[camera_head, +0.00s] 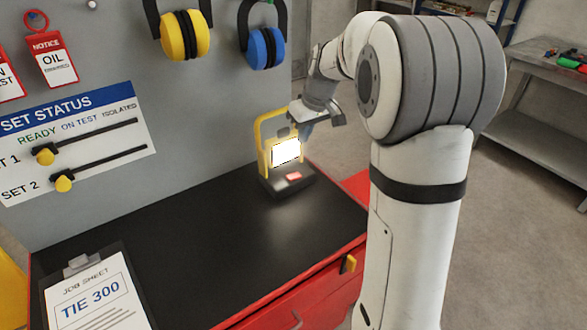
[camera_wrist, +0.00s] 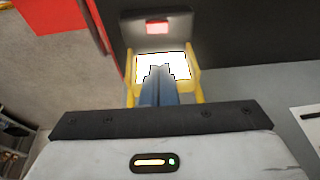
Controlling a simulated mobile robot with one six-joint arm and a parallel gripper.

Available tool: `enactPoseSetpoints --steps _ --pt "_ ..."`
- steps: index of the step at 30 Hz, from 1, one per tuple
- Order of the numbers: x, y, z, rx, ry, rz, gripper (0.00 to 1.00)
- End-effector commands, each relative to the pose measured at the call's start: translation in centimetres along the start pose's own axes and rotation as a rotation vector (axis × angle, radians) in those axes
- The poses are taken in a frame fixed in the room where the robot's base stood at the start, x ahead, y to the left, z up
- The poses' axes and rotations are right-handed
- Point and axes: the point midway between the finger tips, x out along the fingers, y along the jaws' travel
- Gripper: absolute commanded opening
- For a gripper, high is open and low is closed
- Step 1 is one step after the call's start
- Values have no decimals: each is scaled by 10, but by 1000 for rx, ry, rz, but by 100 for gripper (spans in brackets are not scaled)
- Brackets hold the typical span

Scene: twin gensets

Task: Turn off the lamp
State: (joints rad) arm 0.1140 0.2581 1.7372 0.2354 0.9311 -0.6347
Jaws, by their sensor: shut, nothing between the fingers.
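The lamp (camera_head: 286,151) stands upright on the far right part of the black worktop, with a yellow frame and handle and a brightly lit white panel. A red switch (camera_head: 293,176) sits on its dark base in front of the panel. In the wrist view the switch (camera_wrist: 157,27) shows at the top and the lit panel (camera_wrist: 178,64) is partly hidden behind my fingers. My gripper (camera_wrist: 158,70) is shut and empty. In the head view my gripper (camera_head: 306,128) is at the upper right of the lamp, close to it; whether they touch I cannot tell.
The black worktop (camera_head: 210,230) is clear between the lamp and a job sheet clipboard (camera_head: 90,295). Behind it stands a grey panel with a set status board (camera_head: 80,135), yellow ear defenders (camera_head: 185,35) and blue ones (camera_head: 265,48). A grey bench (camera_head: 540,90) stands at the right.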

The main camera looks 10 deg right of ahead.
Motion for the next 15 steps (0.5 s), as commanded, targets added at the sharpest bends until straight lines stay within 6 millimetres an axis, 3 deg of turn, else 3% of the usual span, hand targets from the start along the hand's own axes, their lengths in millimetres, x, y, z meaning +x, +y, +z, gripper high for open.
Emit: enactPoseSetpoints --steps 7,15 --pt "20 -1 1 0 -5 -2 0" --pt "76 -2 1 0 -6 -3 0"
